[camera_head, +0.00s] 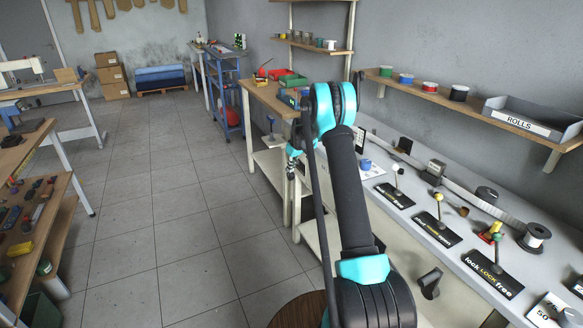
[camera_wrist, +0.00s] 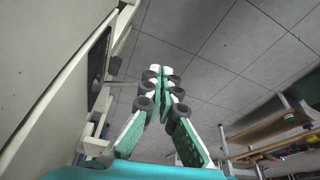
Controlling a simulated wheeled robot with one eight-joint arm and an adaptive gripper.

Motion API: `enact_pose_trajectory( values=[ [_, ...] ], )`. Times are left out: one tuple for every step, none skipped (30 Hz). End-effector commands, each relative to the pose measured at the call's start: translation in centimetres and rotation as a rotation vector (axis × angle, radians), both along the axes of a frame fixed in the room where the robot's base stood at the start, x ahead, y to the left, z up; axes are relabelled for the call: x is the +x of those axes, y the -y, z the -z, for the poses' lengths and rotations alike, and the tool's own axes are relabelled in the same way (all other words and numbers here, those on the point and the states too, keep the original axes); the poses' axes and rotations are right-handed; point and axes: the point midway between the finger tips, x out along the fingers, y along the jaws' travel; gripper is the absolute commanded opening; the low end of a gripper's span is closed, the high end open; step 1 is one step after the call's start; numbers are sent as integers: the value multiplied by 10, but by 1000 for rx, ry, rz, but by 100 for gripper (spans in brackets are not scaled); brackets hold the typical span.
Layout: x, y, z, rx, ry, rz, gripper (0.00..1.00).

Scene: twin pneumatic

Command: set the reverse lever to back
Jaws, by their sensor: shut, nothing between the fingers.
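Three levers stand on black label plates along the grey bench at right in the head view: one with a white knob (camera_head: 396,168), one with a yellow knob (camera_head: 438,197) and one with a green knob (camera_head: 498,237). The nearest plate (camera_head: 492,273) reads "lock LOCK free". The other plates are too small to read surely, so I cannot tell which is the reverse lever. My gripper (camera_head: 292,160) hangs left of the bench, apart from the levers and partly hidden by my arm. In the wrist view my gripper (camera_wrist: 161,72) is shut and empty, over the floor.
A shelf above the bench holds spools and a grey ROLLS bin (camera_head: 532,116). A wire spool (camera_head: 535,238) stands beyond the nearest lever. A wooden-topped bench (camera_head: 268,97) lies beyond my gripper. The tiled floor (camera_head: 170,200) at the middle left is clear.

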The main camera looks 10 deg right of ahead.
Motion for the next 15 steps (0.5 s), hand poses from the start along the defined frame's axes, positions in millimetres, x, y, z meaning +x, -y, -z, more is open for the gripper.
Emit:
enact_pose_trajectory(
  values=[
    [0, 0, 0, 0, 0, 0, 0],
    [0, 0, 0, 0, 0, 0, 0],
    [0, 0, 0, 0, 0, 0, 0],
    [0, 0, 0, 0, 0, 1, 0],
    [0, 0, 0, 0, 0, 2, 0],
    [0, -1, 0, 0, 0, 6, 0],
    [0, -1, 0, 0, 0, 10, 0],
    [1, -2, 0, 0, 0, 15, 0],
    [1, -3, 0, 0, 0, 23, 0],
    [1, -3, 0, 0, 0, 31, 0],
    [2, -4, 0, 0, 0, 39, 0],
    [2, -5, 0, 0, 0, 45, 0],
    [2, -5, 0, 0, 0, 49, 0],
    [3, -5, 0, 0, 0, 52, 0],
    [3, -5, 0, 0, 0, 58, 0]
  ],
)
